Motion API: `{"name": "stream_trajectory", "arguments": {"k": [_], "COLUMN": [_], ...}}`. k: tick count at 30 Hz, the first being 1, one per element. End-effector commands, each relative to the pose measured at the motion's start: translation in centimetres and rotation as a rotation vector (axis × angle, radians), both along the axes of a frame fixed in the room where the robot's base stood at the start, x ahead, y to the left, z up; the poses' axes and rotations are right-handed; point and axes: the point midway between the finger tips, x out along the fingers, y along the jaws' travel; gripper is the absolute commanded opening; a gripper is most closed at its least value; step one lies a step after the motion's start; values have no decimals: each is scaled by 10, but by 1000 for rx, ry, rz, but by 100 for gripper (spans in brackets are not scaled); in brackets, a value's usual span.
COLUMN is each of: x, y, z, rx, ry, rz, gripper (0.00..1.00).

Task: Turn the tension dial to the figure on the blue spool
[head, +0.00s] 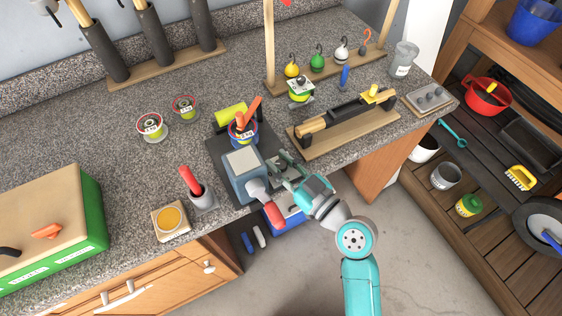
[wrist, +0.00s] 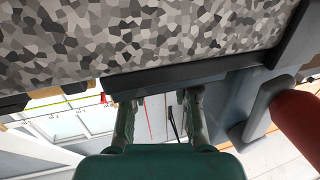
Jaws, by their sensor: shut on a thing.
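The winder stands near the counter's front edge on a dark base (head: 222,160), with a grey-blue body (head: 238,186) and a red crank handle (head: 273,213). The blue spool (head: 249,140) sits at its back; its white label is too small to read. I cannot make out a tension dial in either view. My gripper (head: 281,163) is at the right side of the winder. In the wrist view my gripper (wrist: 156,108) has its fingers apart, with tips at a dark bar (wrist: 190,73). What they grip is hidden. The red crank handle (wrist: 302,122) is at right.
A wooden stand (head: 345,132) lies right of the winder.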

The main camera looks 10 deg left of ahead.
Motion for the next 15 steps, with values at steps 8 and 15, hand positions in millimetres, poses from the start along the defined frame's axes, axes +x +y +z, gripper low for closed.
{"name": "stream_trajectory", "arguments": {"k": [8, 15], "x": [-1, 0], "y": [1, 1], "z": [0, 1], "rx": [0, 0], "ry": [-1, -1], "rz": [-115, -196], "gripper": [0, 0]}}
